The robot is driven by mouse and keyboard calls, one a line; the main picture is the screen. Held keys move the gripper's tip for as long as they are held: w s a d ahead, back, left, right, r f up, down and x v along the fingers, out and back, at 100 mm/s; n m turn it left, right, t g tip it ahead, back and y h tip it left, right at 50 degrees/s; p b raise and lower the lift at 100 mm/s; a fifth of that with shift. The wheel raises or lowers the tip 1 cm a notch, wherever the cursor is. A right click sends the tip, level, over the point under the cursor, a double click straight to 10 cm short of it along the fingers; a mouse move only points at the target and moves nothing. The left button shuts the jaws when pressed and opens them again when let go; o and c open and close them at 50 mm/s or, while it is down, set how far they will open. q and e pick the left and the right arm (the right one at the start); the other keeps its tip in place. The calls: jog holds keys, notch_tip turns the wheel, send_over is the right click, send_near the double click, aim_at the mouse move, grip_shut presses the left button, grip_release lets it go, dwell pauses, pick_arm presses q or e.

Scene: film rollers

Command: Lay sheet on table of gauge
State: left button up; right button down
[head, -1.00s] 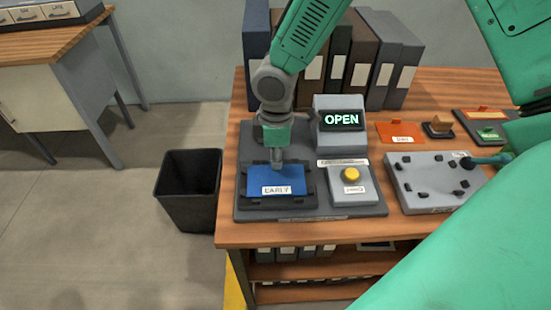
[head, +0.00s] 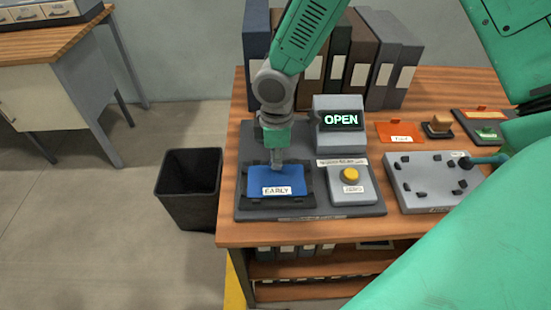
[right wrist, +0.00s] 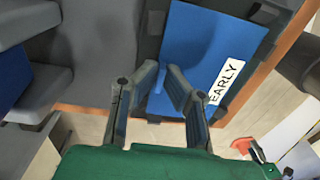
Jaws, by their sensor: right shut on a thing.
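The blue sheet (head: 262,183), labelled EARLY, lies flat on or just over the dark table of the gauge (head: 310,201), the framed plate on the left of the grey gauge base. I cannot tell whether it touches everywhere. My right gripper (head: 277,165) points down at the sheet's back edge. In the right wrist view its fingers (right wrist: 163,88) are closed around a small blue tab of the sheet (right wrist: 205,50). The gauge's display (head: 340,119) reads OPEN, and a yellow button (head: 351,174) sits in front of it. My left gripper is not in view.
A row of binders (head: 377,58) stands behind the gauge. To the right are an orange plate (head: 400,132), a grey board with dark pegs (head: 430,180) and a tray with a green piece (head: 485,132). A black bin (head: 190,190) stands on the floor left of the desk.

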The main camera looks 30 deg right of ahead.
jog(key=shift+d+f, duration=0.1)
dwell(0.3)
jog(key=c, duration=1.2)
grip_release()
jog(key=shift+r+p, duration=3.55)
jog(key=shift+p, duration=0.35)
